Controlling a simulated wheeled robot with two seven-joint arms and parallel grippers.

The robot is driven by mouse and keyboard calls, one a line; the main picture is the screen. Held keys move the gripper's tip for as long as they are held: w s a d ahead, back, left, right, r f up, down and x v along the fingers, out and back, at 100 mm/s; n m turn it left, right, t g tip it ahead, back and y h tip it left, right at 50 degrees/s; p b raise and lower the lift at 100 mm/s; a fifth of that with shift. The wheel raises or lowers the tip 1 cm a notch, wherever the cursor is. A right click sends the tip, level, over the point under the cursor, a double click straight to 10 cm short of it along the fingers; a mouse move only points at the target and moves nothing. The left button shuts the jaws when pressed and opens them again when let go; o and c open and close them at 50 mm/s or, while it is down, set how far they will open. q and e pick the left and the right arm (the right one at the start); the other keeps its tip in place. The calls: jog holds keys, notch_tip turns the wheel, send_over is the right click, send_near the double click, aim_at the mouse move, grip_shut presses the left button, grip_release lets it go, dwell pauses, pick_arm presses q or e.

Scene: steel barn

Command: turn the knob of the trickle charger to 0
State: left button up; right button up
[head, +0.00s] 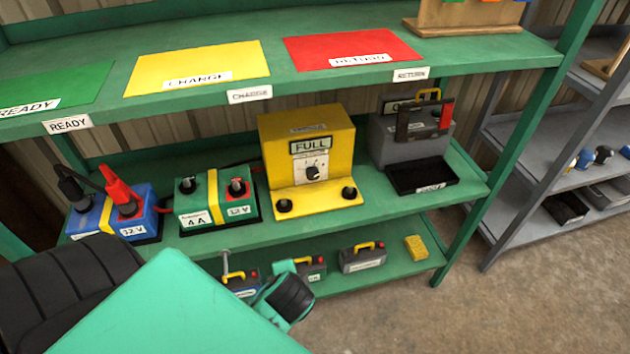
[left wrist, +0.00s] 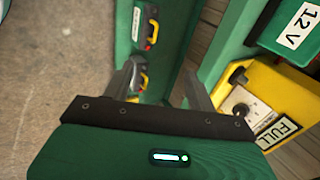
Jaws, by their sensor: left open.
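The trickle charger is a yellow box (head: 335,135) on the middle green shelf, with a FULL label above its knob. The black knob (head: 313,172) sits on a white dial plate; its exact setting is too small to read. In the left wrist view the charger (left wrist: 285,90) is at the right, with the knob (left wrist: 240,109) on its white plate. My left gripper (left wrist: 160,72) is open and empty, its fingers apart and to the left of the knob, not touching it. In the head view my left arm hides most of the gripper. My right gripper is not in view.
A green battery (head: 215,200) and a blue battery (head: 112,212) with clamps stand left of the charger; a grey unit (head: 395,150) stands right. The upper shelf (head: 480,52) overhangs them. Several small batteries and a yellow sponge-like block (head: 417,248) lie on the lower shelf.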

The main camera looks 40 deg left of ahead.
pick_arm(q)
jog(key=w+a+m+y, duration=0.2)
jog(key=w+m+y, duration=0.1)
jog(key=w+m, duration=0.1)
jog(key=m+t+y, duration=0.6)
jog(key=m+t, duration=0.1)
jog(key=m, duration=1)
send_near(314, 176)
jog(key=shift+g, duration=0.3)
jog(key=p+x, duration=0.1)
jog(key=x, duration=0.7)
jog(key=shift+w+a+r, duration=0.15)
jog(key=shift+w+a, duration=0.05)
jog(key=shift+w, duration=0.05)
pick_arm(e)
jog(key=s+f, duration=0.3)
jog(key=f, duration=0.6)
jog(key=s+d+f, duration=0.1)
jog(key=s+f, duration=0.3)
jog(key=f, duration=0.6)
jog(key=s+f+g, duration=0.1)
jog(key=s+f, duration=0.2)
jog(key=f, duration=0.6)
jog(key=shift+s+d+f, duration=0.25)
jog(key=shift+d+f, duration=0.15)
pick_arm(q)
jog(key=shift+n, duration=0.3)
jog(key=c, duration=1)
